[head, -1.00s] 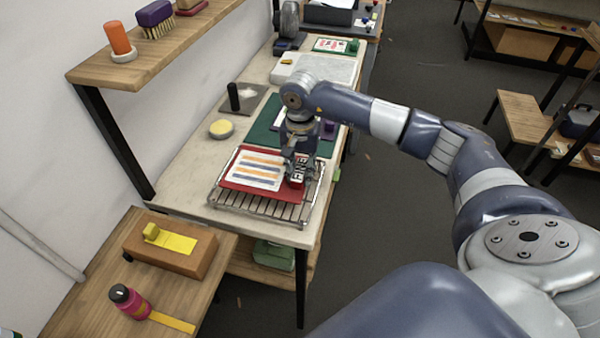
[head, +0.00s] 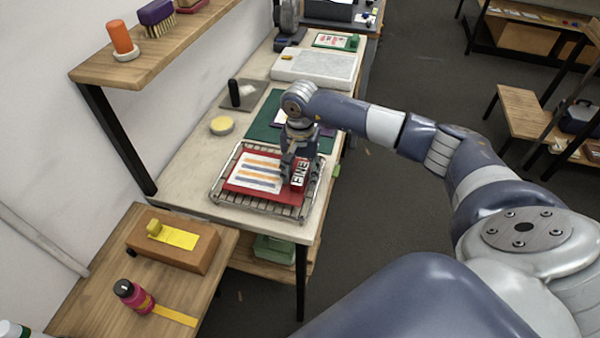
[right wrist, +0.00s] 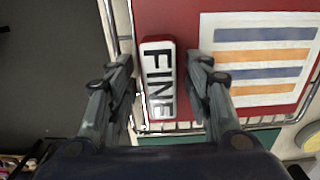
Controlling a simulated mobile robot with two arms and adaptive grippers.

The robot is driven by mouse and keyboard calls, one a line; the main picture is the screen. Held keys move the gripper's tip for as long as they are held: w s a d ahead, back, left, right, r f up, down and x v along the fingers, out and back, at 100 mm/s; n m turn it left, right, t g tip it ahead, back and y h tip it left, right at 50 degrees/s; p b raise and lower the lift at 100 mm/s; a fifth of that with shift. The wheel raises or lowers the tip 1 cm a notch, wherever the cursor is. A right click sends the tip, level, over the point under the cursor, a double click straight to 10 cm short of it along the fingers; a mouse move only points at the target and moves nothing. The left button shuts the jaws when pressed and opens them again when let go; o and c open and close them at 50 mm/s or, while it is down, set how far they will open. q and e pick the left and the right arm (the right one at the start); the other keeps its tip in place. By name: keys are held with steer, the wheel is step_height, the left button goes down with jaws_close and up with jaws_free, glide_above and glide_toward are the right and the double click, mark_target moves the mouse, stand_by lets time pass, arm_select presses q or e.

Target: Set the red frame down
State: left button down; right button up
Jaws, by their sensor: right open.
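The red frame (head: 250,190) lies on the wire rack (head: 265,211) on the long bench, with a white sheet of blue and orange stripes (head: 258,170) in it. A red block with a white FINE label (head: 300,173) stands at its right side. My right gripper (head: 296,170) is at this block. In the right wrist view, the open fingers (right wrist: 160,65) stand on both sides of the FINE block (right wrist: 158,80), with gaps showing beside it. The frame (right wrist: 182,18) also shows there, above the rack's wires. My left gripper is out of view.
A green mat (head: 268,125) lies behind the rack, and a yellow round pad (head: 221,125) sits to its left. A wooden shelf (head: 170,40) overhangs at left.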

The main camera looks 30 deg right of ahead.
steer(key=shift+r+b, duration=0.3)
step_height(320, 180, up, 12)
steer(key=b, duration=0.4)
steer(key=shift+f, duration=0.2)
